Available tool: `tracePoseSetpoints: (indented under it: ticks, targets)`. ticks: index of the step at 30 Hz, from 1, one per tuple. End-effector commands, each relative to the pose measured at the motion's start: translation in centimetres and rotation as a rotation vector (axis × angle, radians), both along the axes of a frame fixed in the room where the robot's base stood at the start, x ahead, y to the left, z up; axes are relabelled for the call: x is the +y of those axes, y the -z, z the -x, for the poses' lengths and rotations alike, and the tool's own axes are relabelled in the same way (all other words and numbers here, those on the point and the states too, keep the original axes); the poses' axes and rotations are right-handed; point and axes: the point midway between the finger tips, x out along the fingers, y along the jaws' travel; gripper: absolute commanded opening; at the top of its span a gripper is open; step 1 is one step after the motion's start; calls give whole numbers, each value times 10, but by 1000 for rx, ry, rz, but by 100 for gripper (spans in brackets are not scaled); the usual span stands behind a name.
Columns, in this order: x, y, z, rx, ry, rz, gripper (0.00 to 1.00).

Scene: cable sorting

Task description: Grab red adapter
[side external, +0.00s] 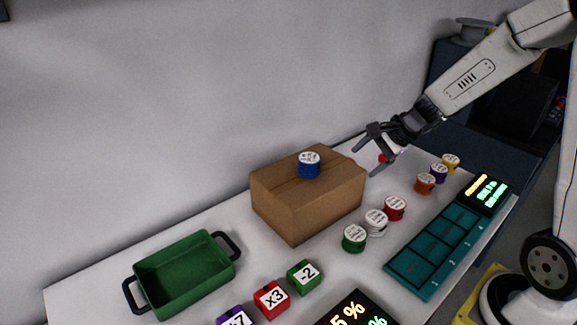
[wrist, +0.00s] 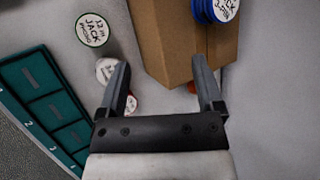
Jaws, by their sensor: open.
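A red adapter with a white labelled top (side external: 395,208) stands on the table in a row of round labelled pieces. In the wrist view it is mostly hidden behind the left finger, with its white top (wrist: 131,103) partly showing. A second small red thing (side external: 383,158) shows by my gripper, behind the box; a bit of red (wrist: 192,87) also shows beside the right finger in the wrist view. I cannot tell its full shape. My gripper (side external: 365,162) is open and empty, above the table near the box's right end; its fingers are spread in the wrist view (wrist: 161,62).
A brown box (side external: 300,205) bears a blue labelled piece (side external: 309,165). A teal numbered tray (side external: 432,252) lies in front. A green bin (side external: 183,275) stands left.

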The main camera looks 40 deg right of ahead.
Motion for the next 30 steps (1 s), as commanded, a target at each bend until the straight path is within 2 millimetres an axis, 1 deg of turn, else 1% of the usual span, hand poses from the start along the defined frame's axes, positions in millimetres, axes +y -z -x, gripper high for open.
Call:
tracePoseSetpoints:
  ticks: [1,5,9,11,14,15,20,21,26,27,28,30]
  targets:
    - [-13,1,-7,-5,85,-50,85]
    - [-44,-1,-23,-30,297,-183,85]
    - [-83,-2,-38,-67,522,-325,85]
    - [-102,-3,-42,-86,616,-387,85]
    - [-134,-3,-48,-124,773,-490,85]
    - [-149,-4,-49,-143,834,-531,85]
    - [-204,-3,-49,-219,1064,-689,85]
    - [-217,-3,-47,-240,1116,-726,85]
    - [-267,-1,-37,-324,1303,-863,85]
    - [-280,0,-33,-347,1348,-895,85]
    - [-283,5,-33,-350,1361,-908,85]
    - [-279,25,-34,-341,1353,-904,85]
